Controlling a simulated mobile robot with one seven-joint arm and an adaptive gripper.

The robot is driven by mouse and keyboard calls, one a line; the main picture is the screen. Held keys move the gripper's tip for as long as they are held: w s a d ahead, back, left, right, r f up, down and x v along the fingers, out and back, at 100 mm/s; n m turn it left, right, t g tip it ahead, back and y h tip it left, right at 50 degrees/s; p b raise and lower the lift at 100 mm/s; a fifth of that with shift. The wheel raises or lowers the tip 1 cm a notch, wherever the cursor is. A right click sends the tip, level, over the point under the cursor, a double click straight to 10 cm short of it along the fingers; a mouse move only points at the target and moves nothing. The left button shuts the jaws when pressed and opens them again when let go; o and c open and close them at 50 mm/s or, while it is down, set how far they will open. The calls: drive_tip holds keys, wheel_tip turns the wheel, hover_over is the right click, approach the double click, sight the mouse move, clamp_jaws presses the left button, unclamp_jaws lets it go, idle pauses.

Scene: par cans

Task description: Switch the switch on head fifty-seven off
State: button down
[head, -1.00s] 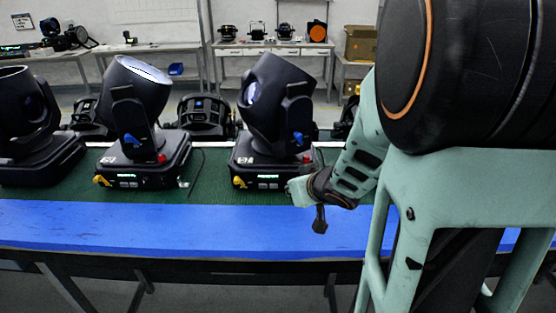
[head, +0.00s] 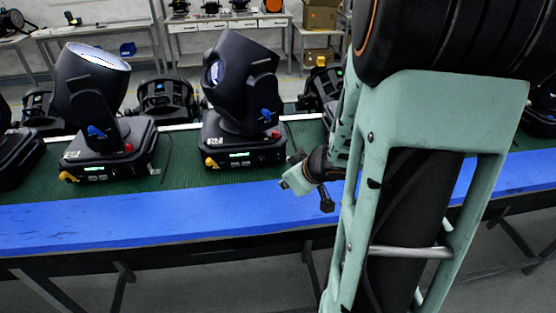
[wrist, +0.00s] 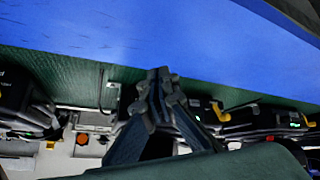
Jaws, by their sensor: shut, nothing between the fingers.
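Two black moving heads stand on the green mat in the head view, one at left (head: 88,88) and one in the middle (head: 238,85). Each base has a lit display, a yellow connector and a small red part at its right corner, on the left base (head: 129,148) and on the middle base (head: 275,134). Their number labels are too small to read, so I cannot tell which is fifty-seven. My gripper (head: 326,203) is right of the middle head, apart from it, near the blue table edge. In the wrist view, my gripper (wrist: 161,74) is shut and empty.
The blue front strip (head: 150,215) of the table is clear. More black fixtures stand behind and at the far left. In the wrist view, upside-down bases with yellow connectors (wrist: 240,108) lie beyond my fingers. A workbench (head: 230,22) is at the back.

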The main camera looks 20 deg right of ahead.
drive_tip(key=w, duration=0.2)
drive_tip(key=w+d, duration=0.1)
drive_tip(key=w, duration=0.3)
drive_tip(key=shift+w+d+f, duration=0.1)
drive_tip(key=shift+d+f, duration=0.25)
drive_tip(key=shift+f, duration=0.05)
drive_tip(key=shift+w+d+f+p, duration=0.1)
drive_tip(key=shift+w+d+p, duration=0.1)
drive_tip(key=shift+w, duration=0.3)
drive_tip(key=shift+w+d+f+p, duration=0.1)
drive_tip(key=shift+w+p, duration=0.05)
drive_tip(key=shift+w, duration=0.3)
drive_tip(key=shift+w, duration=0.15)
drive_tip(key=shift+w+d+f+p, duration=0.1)
drive_tip(key=shift+w+p, duration=0.15)
drive_tip(key=shift+p, duration=0.05)
drive_tip(key=shift+w+d, duration=0.1)
drive_tip(key=shift+w, duration=0.25)
idle(0.8)
drive_tip(key=shift+s, duration=0.1)
drive_tip(key=shift+s+a+p, duration=0.2)
drive_tip(key=shift+s+p, duration=0.1)
drive_tip(key=shift+s, duration=0.35)
